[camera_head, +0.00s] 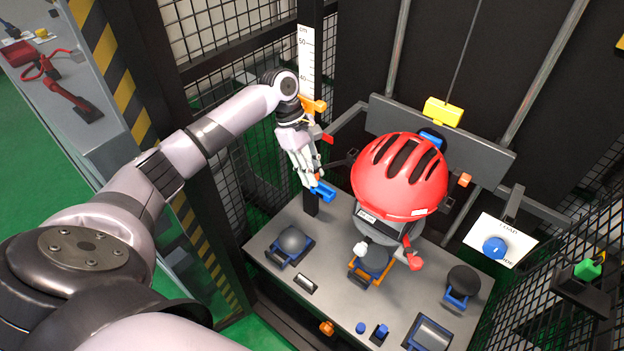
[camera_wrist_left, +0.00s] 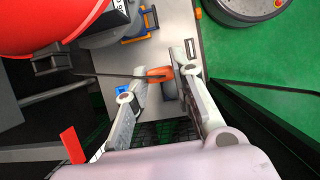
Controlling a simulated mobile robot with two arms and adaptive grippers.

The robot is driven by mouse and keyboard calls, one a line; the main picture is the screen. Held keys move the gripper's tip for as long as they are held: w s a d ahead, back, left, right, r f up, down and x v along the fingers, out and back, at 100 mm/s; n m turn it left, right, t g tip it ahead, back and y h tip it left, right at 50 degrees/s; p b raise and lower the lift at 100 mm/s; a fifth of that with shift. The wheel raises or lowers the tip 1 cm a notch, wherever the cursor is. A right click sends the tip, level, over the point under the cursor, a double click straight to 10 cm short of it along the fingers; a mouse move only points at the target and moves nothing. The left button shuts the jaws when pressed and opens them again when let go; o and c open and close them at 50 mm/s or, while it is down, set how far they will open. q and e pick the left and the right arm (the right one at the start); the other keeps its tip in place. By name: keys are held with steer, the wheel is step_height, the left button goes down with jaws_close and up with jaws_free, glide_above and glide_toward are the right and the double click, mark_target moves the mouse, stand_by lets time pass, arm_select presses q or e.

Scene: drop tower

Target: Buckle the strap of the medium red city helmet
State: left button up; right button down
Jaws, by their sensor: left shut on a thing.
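The red helmet (camera_head: 400,175) has dark vents and sits over a grey headform at the middle right. Part of its red shell (camera_wrist_left: 45,22) fills the upper left of the left wrist view. My left gripper (camera_head: 320,188) is to the left of the helmet, pointing down, with a blue piece at its fingertips. In the left wrist view a thin dark strap (camera_wrist_left: 115,77) runs from the helmet side to a small orange and dark strap end (camera_wrist_left: 158,72) between my fingers. My left gripper is shut on it. The buckle's other half cannot be made out. My right gripper is not in view.
A grey table (camera_head: 325,240) carries several small pads and blocks below the helmet. A yellow block (camera_head: 443,112) hangs on a cable above it. A white panel with a blue knob (camera_head: 495,247) stands at the right. Mesh walls and a ruler post (camera_head: 306,60) enclose the space.

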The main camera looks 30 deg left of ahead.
arm_select(q)
steer(key=shift+w+d+r+p, duration=0.75)
steer(key=shift+w+r+p, duration=0.55)
steer(key=shift+w+r, duration=0.45)
steer(key=shift+w+d+r+p, duration=0.75)
steer(key=shift+w+r+p, duration=0.65)
steer(key=shift+w, duration=0.4)
steer(key=shift+w+d+r+p, duration=0.75)
steer(key=shift+w+r+p, duration=0.4)
steer(key=shift+w+r, duration=0.65)
steer(key=shift+w+f, duration=0.1)
steer(key=shift+f, duration=0.9)
steer(key=shift+f, duration=0.2)
steer(key=shift+f, duration=0.2)
steer(key=shift+f+b, duration=0.55)
steer(key=shift+f, duration=0.7)
